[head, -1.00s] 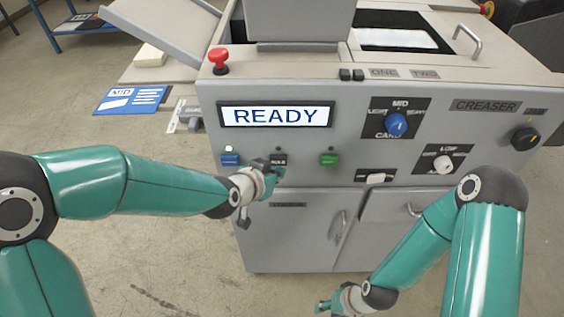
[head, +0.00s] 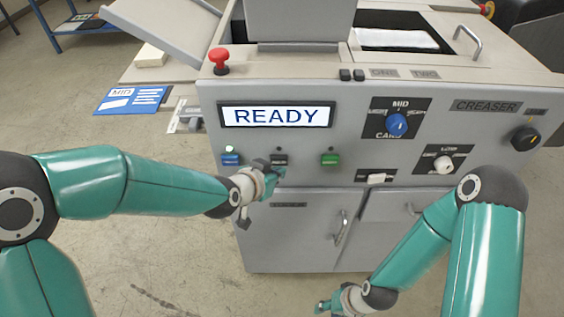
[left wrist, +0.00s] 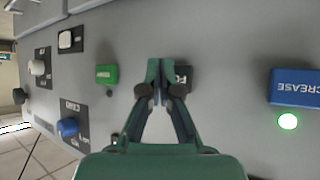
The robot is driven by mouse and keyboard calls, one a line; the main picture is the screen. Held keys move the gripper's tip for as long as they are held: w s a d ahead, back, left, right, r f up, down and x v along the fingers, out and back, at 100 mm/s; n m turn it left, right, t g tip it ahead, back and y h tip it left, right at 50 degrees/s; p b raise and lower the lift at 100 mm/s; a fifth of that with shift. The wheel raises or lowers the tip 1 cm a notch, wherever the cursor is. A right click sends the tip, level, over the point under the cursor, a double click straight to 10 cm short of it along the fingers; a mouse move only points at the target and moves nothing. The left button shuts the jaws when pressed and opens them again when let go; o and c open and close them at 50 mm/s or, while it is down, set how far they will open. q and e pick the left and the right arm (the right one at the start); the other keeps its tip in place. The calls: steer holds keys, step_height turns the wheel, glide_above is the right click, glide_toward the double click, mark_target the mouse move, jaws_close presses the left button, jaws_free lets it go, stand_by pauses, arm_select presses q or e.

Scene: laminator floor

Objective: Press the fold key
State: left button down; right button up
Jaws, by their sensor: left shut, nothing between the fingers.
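The fold key is a dark key (left wrist: 184,76) on the machine's front panel. In the left wrist view its label shows only in part, because my left gripper (left wrist: 160,64) covers one side of it. The gripper is shut and empty, with its fingertips over or beside the key's edge on the green key's side. I cannot tell if they touch. In the head view my left gripper (head: 275,172) is at the panel just below the dark key (head: 279,159). My right gripper (head: 321,306) hangs low at the bottom edge, too small to read.
A blue CREASE key (left wrist: 296,88) has a lit green lamp (left wrist: 288,121) by it. A green key (head: 330,159) is on the other side. The display (head: 276,116) reads READY. A red mushroom button (head: 219,61) stands above. Blue (head: 397,124) and white (head: 443,164) knobs are to the right.

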arm_select(q)
steer(key=shift+w, duration=0.15)
steer(key=shift+w, duration=0.3)
steer(key=shift+w+r, duration=0.1)
steer(key=shift+w, duration=0.2)
stand_by(0.8)
steer(key=shift+s, duration=0.75)
steer(key=shift+s, duration=0.1)
steer(key=s, duration=0.6)
steer(key=shift+b, duration=0.3)
steer(key=shift+w, duration=0.1)
